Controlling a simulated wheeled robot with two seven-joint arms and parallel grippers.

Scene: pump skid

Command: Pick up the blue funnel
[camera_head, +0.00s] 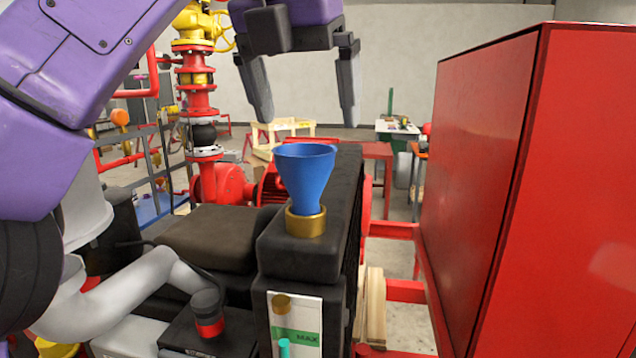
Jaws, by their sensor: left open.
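The blue funnel (305,174) stands upright in a brass-coloured neck (305,222) on top of a black tank (330,225), near the middle of the head view. Its wide mouth faces up, and its lower spout is hidden inside the neck. My left gripper (303,112) hangs above the funnel with its two dark fingers pointing down. The fingers are spread apart and empty, and in the picture their tips are above the funnel's rim. My right gripper is not in view.
A tall red cabinet (520,190) fills the right side. Red and yellow valve piping (199,80) rises behind on the left. A grey curved pipe (120,300) and a black box (215,235) lie left of the tank. A sight gauge marked MAX (295,325) is on the tank's front.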

